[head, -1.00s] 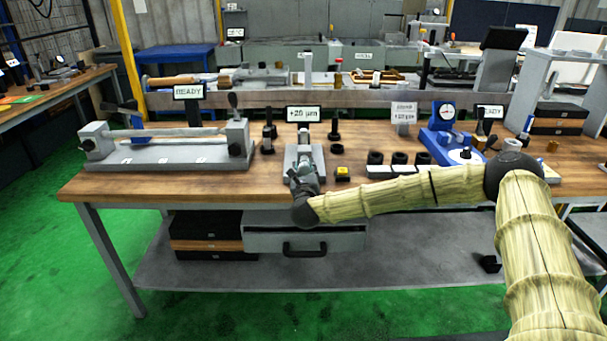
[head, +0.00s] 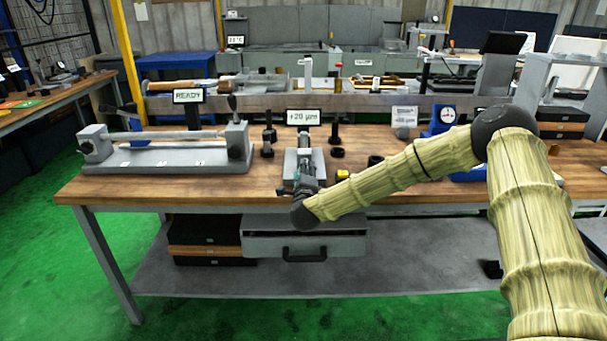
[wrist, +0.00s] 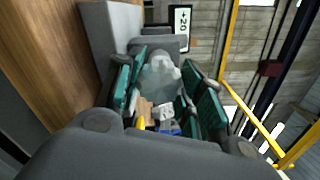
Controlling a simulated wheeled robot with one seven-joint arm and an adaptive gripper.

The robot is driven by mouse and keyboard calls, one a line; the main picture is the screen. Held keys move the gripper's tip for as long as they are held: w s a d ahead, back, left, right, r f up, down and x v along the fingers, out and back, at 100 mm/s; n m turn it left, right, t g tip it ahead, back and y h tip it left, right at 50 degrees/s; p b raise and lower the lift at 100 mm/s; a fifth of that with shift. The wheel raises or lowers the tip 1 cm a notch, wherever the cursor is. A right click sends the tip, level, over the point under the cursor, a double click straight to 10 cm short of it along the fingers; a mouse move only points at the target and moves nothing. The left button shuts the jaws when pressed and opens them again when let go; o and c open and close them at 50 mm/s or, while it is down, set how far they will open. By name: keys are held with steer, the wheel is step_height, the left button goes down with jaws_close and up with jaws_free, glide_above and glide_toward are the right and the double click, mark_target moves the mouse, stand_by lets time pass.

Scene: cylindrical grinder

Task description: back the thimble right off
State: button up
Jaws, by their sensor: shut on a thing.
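The grey fixture with the thimble (head: 291,160) stands at the middle of the bench's front, below a small display (head: 303,117) that seems to read +20 µm. My gripper (head: 305,181) is at the near end of this fixture. In the wrist view, the green-padded fingers of my gripper (wrist: 163,92) are shut around a pale grey rounded part, the thimble (wrist: 160,75). The display also shows there, turned sideways (wrist: 181,27). The fingers and palm hide much of the thimble in the head view.
A grey bench centre (head: 180,158) with a READY sign (head: 188,96) stands to the left. My forearm crosses the bench's right side, partly hiding a blue dial gauge stand (head: 441,118).

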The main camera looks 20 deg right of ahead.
steer(key=n, duration=0.4)
steer(key=shift+a+n, duration=0.1)
steer(key=shift+n, duration=0.2)
steer(key=n, duration=0.3)
steer(key=shift+n, duration=0.4)
steer(key=n+p, duration=0.1)
steer(key=n, duration=0.3)
steer(key=shift+n, duration=0.4)
steer(key=shift+f+n, duration=0.15)
steer(key=shift+n, duration=0.75)
steer(key=o, duration=1)
steer(key=shift+s, duration=0.1)
steer(key=v, duration=1.1)
steer(key=shift+s, duration=0.4)
